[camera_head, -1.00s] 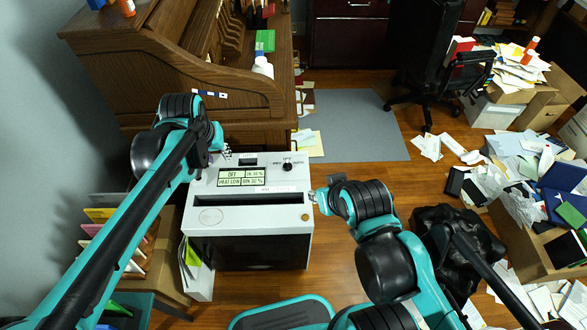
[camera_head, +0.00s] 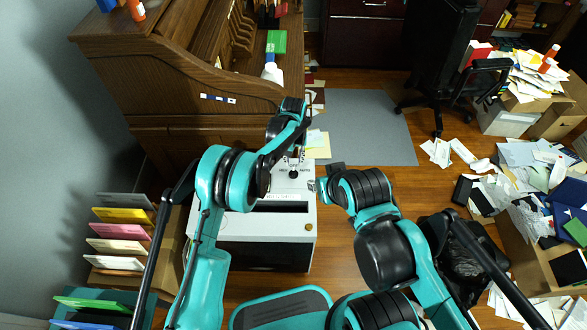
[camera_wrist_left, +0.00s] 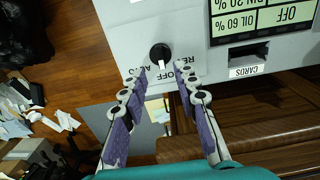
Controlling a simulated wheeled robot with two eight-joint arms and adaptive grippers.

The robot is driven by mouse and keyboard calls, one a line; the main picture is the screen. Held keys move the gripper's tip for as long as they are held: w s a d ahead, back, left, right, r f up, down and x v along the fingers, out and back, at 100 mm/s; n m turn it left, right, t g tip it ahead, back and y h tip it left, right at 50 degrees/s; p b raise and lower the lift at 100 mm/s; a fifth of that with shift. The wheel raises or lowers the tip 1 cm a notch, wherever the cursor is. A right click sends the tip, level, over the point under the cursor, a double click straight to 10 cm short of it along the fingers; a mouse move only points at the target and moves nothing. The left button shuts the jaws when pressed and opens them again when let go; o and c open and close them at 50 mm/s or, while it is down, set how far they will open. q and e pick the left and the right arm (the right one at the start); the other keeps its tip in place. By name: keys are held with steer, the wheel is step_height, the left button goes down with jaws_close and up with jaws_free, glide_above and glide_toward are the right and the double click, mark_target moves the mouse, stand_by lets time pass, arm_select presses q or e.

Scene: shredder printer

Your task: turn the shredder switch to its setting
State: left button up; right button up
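The white shredder (camera_head: 235,228) stands below the roll-top desk, with a dark slot in its top. Its switch is a round black knob (camera_wrist_left: 160,53) with a light pointer mark, beside the printed words REV, OFF and AUTO in the left wrist view. My left gripper (camera_wrist_left: 160,70) is open and empty, its two purple-grey fingers pointing at the knob, with the tips just short of it. In the head view my left gripper (camera_head: 293,168) is over the shredder's far right corner and partly hides the switch. My right gripper (camera_head: 316,187) is beside the shredder's right edge; its fingers are too small to read.
The shredder's display (camera_wrist_left: 262,22) and CARDS slot (camera_wrist_left: 248,55) are right of the knob. The wooden desk (camera_head: 190,90) rises behind. A folder rack (camera_head: 125,240) stands at left. Papers and a black bag (camera_head: 462,262) lie at right. A grey mat (camera_head: 365,125) is clear.

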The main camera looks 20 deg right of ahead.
mark_target(294, 171)
arm_select(q)
step_height(294, 171, down, 7)
steer(key=shift+r+b, duration=0.15)
steer(key=shift+b, duration=0.9)
jaws_close()
